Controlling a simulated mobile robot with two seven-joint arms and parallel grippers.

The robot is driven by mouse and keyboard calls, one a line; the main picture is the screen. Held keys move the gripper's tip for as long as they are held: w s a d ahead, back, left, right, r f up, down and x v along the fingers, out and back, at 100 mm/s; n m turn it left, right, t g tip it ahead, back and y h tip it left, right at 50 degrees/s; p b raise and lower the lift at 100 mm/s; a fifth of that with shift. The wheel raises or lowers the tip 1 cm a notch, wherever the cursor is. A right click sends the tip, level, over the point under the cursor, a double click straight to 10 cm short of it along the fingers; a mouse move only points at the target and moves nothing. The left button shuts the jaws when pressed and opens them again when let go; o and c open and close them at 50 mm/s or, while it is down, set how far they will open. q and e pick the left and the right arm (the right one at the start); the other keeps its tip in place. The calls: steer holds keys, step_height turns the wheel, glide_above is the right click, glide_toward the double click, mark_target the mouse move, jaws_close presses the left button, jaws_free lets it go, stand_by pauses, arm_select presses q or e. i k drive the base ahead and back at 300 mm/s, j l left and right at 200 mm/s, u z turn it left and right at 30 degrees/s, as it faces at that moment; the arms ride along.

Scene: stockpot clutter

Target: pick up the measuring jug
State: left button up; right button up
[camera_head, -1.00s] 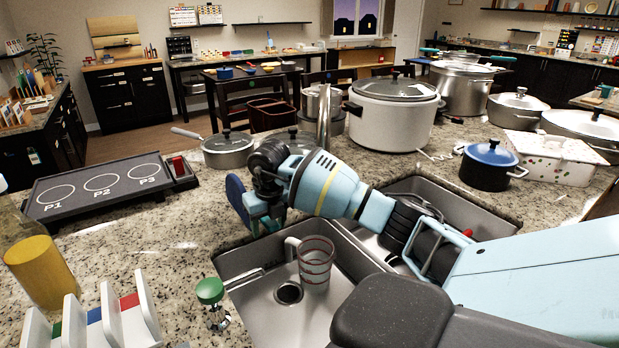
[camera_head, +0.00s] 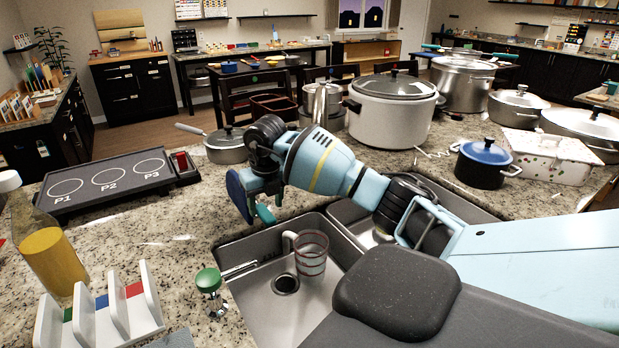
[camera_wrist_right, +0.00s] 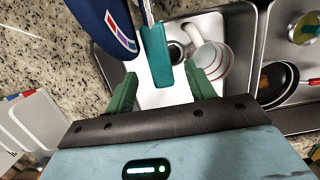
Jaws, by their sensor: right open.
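The measuring jug (camera_head: 312,254) is clear with red bands and a pale handle on its left. It stands upright in the left sink basin, beside the drain. In the right wrist view its round rim and handle show (camera_wrist_right: 212,62) beyond the fingers, right of centre. My right gripper (camera_head: 262,212) is above the left rim of the sink, up and left of the jug and apart from it. Its green fingers (camera_wrist_right: 164,90) are spread with nothing held between them. Navy and teal parts cover some of the wrist view. My left gripper is not in view.
A green-knobbed item (camera_head: 209,282) stands at the left edge of the sink (camera_head: 240,253). A bottle with yellow contents (camera_head: 52,258) and a white rack (camera_head: 110,310) are at the left. A large white pot (camera_head: 388,118) stands behind my right arm. The counter left of the sink is partly clear.

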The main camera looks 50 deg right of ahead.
mark_target(311, 249)
steer(key=k, duration=1.5)
